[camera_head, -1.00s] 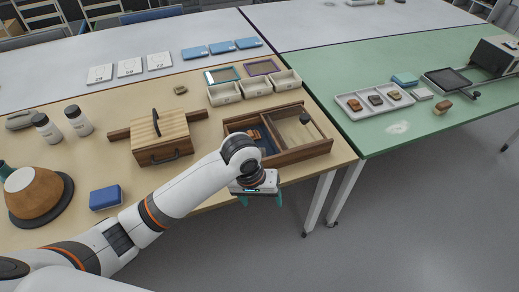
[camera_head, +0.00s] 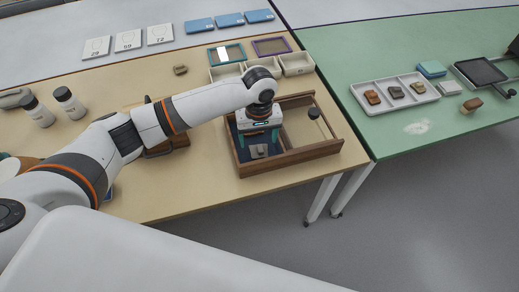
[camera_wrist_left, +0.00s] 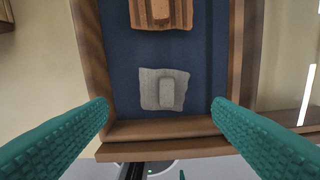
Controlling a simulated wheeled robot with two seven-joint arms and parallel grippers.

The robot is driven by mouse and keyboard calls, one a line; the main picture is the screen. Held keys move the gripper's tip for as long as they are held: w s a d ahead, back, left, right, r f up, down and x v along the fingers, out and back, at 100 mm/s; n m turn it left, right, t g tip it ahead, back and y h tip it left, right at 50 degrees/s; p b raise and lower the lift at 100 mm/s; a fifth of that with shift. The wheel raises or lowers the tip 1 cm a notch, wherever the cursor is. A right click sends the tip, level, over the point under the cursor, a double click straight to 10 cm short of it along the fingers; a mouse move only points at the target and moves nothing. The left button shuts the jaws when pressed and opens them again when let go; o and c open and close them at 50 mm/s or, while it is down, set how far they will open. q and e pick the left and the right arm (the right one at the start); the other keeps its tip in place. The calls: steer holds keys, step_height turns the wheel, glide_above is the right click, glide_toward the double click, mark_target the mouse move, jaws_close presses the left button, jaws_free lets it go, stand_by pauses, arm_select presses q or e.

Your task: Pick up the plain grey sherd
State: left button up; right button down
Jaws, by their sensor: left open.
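The plain grey sherd (camera_head: 259,152) lies flat on the blue lining of the wooden tray's (camera_head: 290,158) left compartment. In the left wrist view the grey sherd (camera_wrist_left: 150,88) is squarish, with a paler raised bar on it, close to the tray wall. My left gripper (camera_head: 258,138) is open and empty above that compartment. In the left wrist view its green fingers (camera_wrist_left: 160,108) stand apart on either side of the sherd, not touching it. A brown striped sherd (camera_wrist_left: 160,12) lies in the same compartment, partly cut off by the frame. My right gripper is not in view.
Pale bins (camera_head: 298,63) stand behind the tray. A small sherd (camera_head: 180,70) lies on the beige table. A white tray (camera_head: 396,105) with several sherds sits on the green table.

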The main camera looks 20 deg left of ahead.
mark_target(260, 150)
arm_select(q)
step_height(260, 150, down, 2)
steer(key=shift+s+d+f, duration=0.1)
steer(key=shift+d, duration=0.05)
step_height(260, 150, down, 2)
steer(key=shift+f, duration=0.4)
steer(key=c, duration=0.9)
steer(key=shift+c, duration=0.7)
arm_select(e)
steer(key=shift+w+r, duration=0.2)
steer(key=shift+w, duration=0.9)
